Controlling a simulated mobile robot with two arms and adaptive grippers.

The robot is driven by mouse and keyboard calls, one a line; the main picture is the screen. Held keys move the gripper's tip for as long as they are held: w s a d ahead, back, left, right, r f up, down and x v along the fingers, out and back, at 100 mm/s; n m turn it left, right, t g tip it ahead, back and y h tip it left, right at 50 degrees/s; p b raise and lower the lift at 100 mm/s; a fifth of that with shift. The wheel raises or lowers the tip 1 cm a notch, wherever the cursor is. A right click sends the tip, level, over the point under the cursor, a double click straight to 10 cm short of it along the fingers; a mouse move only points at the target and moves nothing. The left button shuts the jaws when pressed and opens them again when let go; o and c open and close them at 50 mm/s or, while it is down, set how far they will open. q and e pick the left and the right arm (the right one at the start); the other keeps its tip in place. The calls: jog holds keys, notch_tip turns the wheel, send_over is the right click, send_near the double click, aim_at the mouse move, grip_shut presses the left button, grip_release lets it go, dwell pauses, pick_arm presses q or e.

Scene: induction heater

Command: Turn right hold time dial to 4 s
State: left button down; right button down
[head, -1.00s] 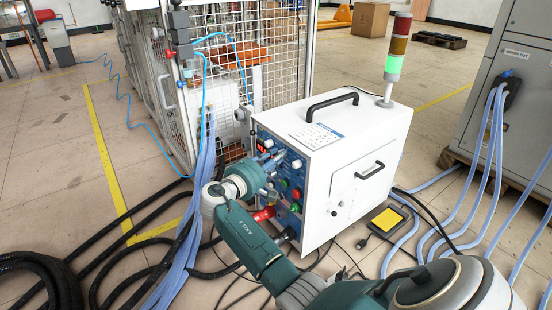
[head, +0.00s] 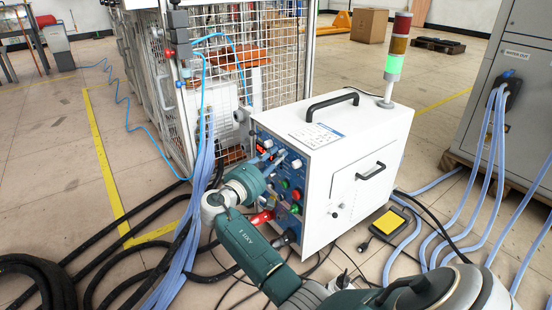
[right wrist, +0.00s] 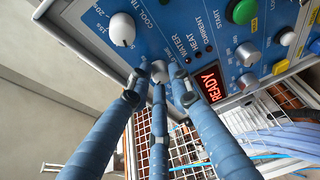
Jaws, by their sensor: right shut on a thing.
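The white induction heater (head: 352,185) stands on the floor with a blue front panel of knobs and buttons. My right gripper (head: 274,162) is at the upper part of this panel. In the right wrist view, its three blue-wrapped fingers (right wrist: 158,78) are shut on a small grey dial (right wrist: 159,70). The fingers partly cover the dial, and its label and setting cannot be read. A white knob (right wrist: 122,29) marked for cool time sits beside it, apart from the fingers. A red READY display (right wrist: 211,84) is lit on the other side. My left gripper is not in view.
A signal tower (head: 395,62) on the heater glows green. A yellow pedal (head: 389,221) lies on the floor to the right. A mesh cage (head: 160,100) stands behind the heater. Black cables and light blue hoses (head: 196,225) run along the floor at left.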

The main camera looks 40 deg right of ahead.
jog(key=c, duration=1.7)
grip_release()
jog(key=shift+f, duration=0.25)
jog(key=shift+o, duration=0.4)
jog(key=shift+r, duration=0.1)
jog(key=v, duration=1.2)
